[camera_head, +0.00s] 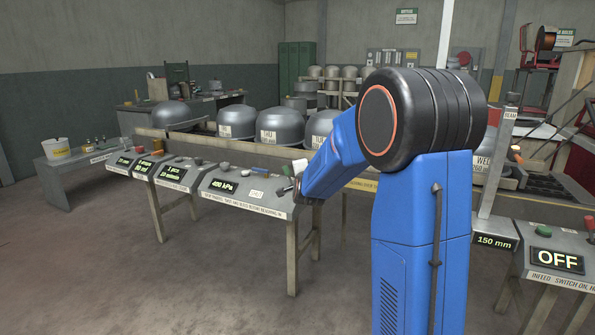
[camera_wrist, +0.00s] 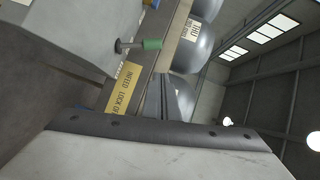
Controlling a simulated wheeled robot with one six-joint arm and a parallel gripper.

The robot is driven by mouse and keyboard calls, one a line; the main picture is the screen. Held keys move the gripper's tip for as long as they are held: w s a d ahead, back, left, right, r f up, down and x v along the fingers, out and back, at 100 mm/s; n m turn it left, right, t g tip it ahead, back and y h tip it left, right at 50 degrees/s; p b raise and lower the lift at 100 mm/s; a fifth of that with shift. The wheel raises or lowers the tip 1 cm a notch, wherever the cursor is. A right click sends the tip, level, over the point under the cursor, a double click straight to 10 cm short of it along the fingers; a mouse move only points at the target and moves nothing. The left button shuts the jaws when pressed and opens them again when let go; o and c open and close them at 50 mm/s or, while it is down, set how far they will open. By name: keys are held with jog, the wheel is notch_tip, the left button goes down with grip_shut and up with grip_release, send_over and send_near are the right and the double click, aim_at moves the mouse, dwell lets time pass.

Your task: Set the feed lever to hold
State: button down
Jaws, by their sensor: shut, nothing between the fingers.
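My gripper (camera_head: 292,186) is at the right end of the console marked 400 kPa (camera_head: 238,206), partly hidden by my blue forearm. In the wrist view, my gripper's dark fingers (camera_wrist: 172,98) appear together with nothing held, beyond the pale gripper body. A small white plate (camera_head: 257,194) on the console bears lettering too small to read surely.
A yellow infeed sign (camera_wrist: 124,88) runs along the bench edge beside the lever. Grey domed shells (camera_head: 237,122) stand in a row behind the consoles. An OFF console (camera_head: 557,262) with a green button is at the right. The floor in front (camera_head: 150,280) is clear.

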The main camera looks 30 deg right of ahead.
jog(key=v, duration=0.6)
jog(key=shift+r, duration=0.35)
jog(key=shift+a, duration=0.1)
jog(key=s+a+f+n+g+y, duration=0.1)
jog(key=s+a+n+g+y, duration=0.1)
jog(key=s+a+n, duration=0.55)
jog(key=s+a+f+n+g+y, duration=0.1)
jog(key=s+a+n+g+y, duration=0.2)
jog(key=s, duration=0.8)
jog(key=s+a+f+n+g, duration=0.1)
jog(key=s+f+n+g, duration=0.1)
jog(key=s, duration=0.7)
jog(key=s+a+f+n+g, duration=0.2)
jog(key=s+f+n, duration=0.1)
jog(key=s, duration=0.7)
jog(key=s+a+f+n+g, duration=0.1)
jog(key=s+f+n, duration=0.2)
jog(key=s, duration=0.7)
jog(key=shift+a+n+g, duration=0.3)
jog(key=shift+n+g, duration=0.1)
jog(key=shift+n, duration=0.15)
jog(key=shift+s, duration=0.1)
